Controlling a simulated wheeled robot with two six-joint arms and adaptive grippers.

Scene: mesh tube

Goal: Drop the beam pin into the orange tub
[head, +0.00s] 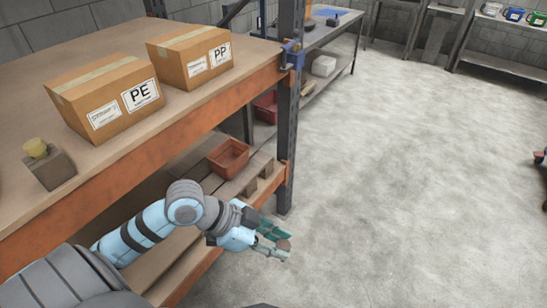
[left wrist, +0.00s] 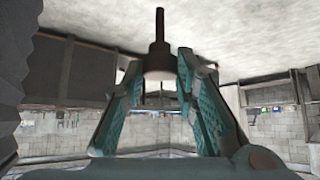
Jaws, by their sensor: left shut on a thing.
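The beam pin (left wrist: 160,48) shows in the left wrist view as a dark brown rod with a wider collar and a paler end face. My left gripper (left wrist: 163,82) is shut on it, with the pin between the green fingertips. In the head view my left gripper (head: 279,244) is out over the floor, in front of the rack's corner post, with a small brown part of the pin (head: 284,244) at the fingertips. An orange-red tub (head: 228,160) stands on the rack's lower shelf, up and left of the gripper. My right gripper is not in view.
Boxes marked PE (head: 110,98) and PP (head: 190,55) stand on the upper shelf, beside a small block with a yellow top (head: 48,163). The orange upper beam (head: 150,150) and dark post (head: 287,120) bound the rack.

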